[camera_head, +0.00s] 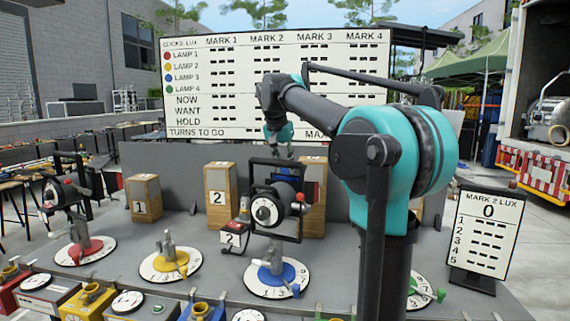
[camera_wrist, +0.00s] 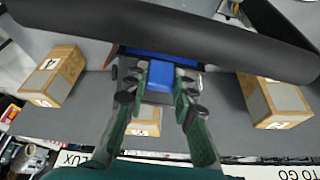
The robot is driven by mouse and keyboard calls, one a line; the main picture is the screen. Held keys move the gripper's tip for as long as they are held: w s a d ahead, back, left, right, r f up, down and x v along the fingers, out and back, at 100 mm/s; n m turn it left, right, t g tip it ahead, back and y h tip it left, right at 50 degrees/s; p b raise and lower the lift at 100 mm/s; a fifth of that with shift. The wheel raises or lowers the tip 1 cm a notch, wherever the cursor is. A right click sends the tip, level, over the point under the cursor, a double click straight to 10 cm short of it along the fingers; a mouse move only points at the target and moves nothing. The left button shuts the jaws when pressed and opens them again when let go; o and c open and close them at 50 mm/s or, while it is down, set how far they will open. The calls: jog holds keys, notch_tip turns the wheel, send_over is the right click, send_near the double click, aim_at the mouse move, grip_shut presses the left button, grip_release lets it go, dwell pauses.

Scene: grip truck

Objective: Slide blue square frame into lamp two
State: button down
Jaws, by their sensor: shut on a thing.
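My gripper (camera_wrist: 168,88) is shut on the blue square frame, with its blue block (camera_wrist: 172,76) between the two green fingers in the wrist view. In the head view my gripper (camera_head: 280,143) points down above a black lamp with a white-ringed face (camera_head: 266,211). A dark square outline stands around this lamp; I cannot tell whether it belongs to the held frame or the lamp. This lamp appears above a blue-centred dial (camera_head: 277,276). The board lists lamp two as yellow; a yellow-centred dial (camera_head: 171,263) with a grey post stands to its left.
Wooden blocks marked 1 (camera_head: 144,198) and 2 (camera_head: 220,190) stand at the back of the grey bench. Another black lamp (camera_head: 72,193) stands over the red-centred dial at left. A small Mark 2 Lux board (camera_head: 487,235) stands at right. Coloured boxes line the front edge.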

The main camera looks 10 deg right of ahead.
jog(key=shift+f, duration=0.6)
jog(key=c, duration=1.2)
grip_release()
jog(key=shift+o, duration=0.5)
jog(key=shift+o, duration=1.2)
jog(key=shift+r, duration=3)
